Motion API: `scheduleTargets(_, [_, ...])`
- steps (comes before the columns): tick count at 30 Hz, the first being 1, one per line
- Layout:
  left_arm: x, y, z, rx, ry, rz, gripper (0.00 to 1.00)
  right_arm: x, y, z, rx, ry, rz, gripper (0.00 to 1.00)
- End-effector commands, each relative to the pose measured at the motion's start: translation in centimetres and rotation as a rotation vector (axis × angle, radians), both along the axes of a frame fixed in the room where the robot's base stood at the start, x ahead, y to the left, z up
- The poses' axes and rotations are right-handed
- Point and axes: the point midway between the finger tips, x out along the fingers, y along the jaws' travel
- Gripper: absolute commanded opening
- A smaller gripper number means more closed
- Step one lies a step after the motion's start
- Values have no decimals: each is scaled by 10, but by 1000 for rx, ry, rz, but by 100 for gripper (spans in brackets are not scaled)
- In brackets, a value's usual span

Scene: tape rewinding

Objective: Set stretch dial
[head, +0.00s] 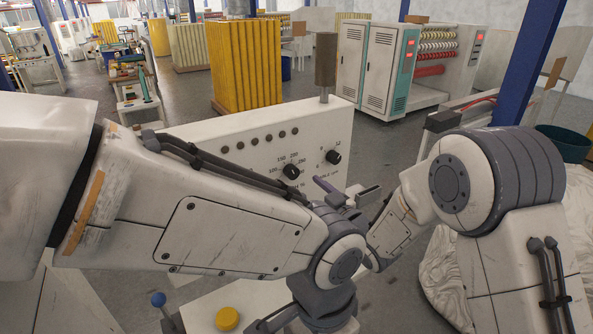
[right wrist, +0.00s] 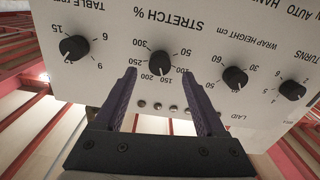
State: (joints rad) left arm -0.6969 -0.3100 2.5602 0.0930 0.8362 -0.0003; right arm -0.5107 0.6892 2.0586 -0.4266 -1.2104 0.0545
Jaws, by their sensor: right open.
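The stretch dial (right wrist: 160,63) is a round black knob on a white control panel (right wrist: 205,20), under the upside-down label STRETCH % in the right wrist view. The dial also shows in the head view (head: 292,171). My right gripper (right wrist: 160,77) is open and empty, its purple fingers spread either side of the dial's lower edge; contact cannot be told. In the head view the right gripper (head: 346,190) is just below and right of the dial. My left gripper is not visible.
Neighbouring black knobs are the table knob (right wrist: 74,48), the wrap height knob (right wrist: 235,77) and the turns knob (right wrist: 291,90). A row of small round buttons (right wrist: 158,106) lies past the scale. A yellow button (head: 228,318) and a blue ball-topped lever (head: 158,299) are low in the head view.

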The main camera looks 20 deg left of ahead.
Motion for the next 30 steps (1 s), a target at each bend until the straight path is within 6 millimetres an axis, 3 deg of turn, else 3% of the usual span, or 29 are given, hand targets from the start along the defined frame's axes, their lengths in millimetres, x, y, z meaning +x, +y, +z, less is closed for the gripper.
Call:
scheduleTargets(1, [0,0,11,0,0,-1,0,6,10,4,0,1,3,73])
scheduleTargets(9, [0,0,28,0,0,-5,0,30,40,2,0,1,0,73])
scheduleTargets(22, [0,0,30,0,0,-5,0,36,47,0,-1,2,0,73])
scheduleTargets(27, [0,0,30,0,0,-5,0,36,46,0,-1,1,0,8])
scheduleTargets(28, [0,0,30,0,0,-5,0,36,46,0,-1,1,0,0])
scheduleTargets(30, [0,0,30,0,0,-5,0,36,46,0,-1,1,0,0])
